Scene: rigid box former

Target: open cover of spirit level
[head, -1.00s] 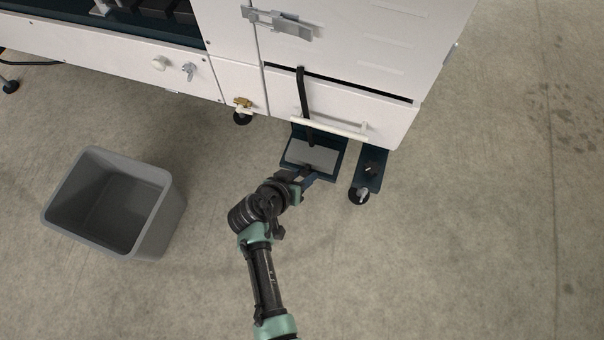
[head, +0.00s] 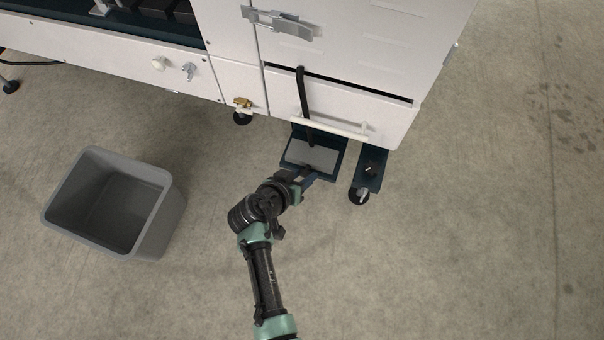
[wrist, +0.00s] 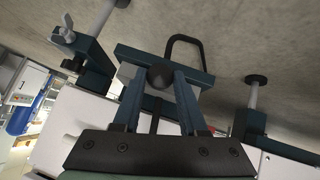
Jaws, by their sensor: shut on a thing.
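My gripper (head: 307,173) reaches the front edge of a dark blue base plate (head: 328,178) at the foot of the white machine. In the wrist view, my gripper's two blue fingers (wrist: 160,78) close around a dark round knob (wrist: 161,75), at a dark blue crossbar (wrist: 205,76). I cannot tell whether this knob belongs to the spirit level's cover. No spirit level or bubble vial can be made out in either view; my fingers hide part of the area.
A grey pad (head: 312,156) lies on the base plate, with a black bar (head: 303,105) rising from it. A grey bin (head: 112,205) stands on the floor at left. A white handle bar (head: 330,129) crosses above. The right floor is clear.

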